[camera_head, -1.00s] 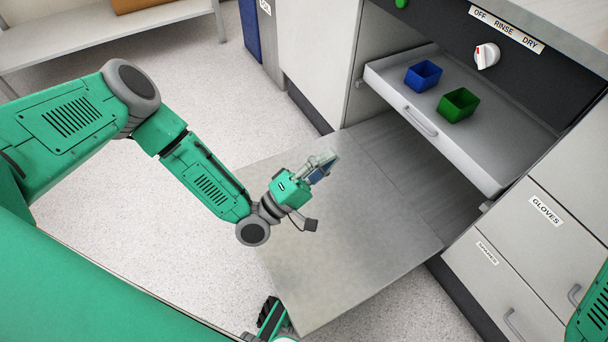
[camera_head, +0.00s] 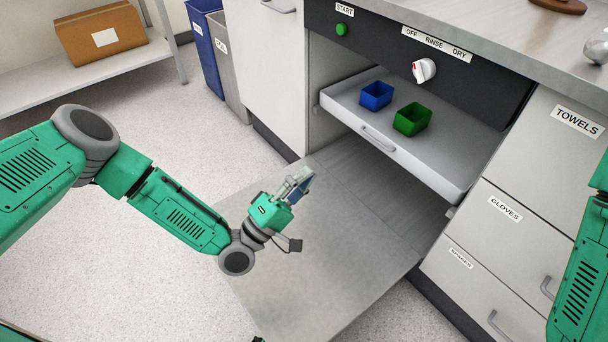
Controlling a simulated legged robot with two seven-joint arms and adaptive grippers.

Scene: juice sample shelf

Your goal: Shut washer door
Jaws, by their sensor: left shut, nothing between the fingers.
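The washer door (camera_head: 340,260) is a grey metal panel, folded down and open, reaching out from the washer's opening. The washer's rack (camera_head: 338,112) is a light tray with a front handle, pulled partway out above the door. A blue cup (camera_head: 376,96) and a green cup (camera_head: 412,119) stand on it. My left gripper (camera_head: 301,180) is shut and empty, and shows over the door in front of the rack; I cannot tell whether it touches the door. My right arm (camera_head: 583,275) shows at the right edge, but its gripper is out of view.
The washer's dark panel has a green start button (camera_head: 341,29) and a white dial (camera_head: 424,71). Drawers labelled gloves (camera_head: 507,225) and towels (camera_head: 550,140) stand at the right. Blue (camera_head: 204,45) and grey bins stand back left. Open floor lies at the left.

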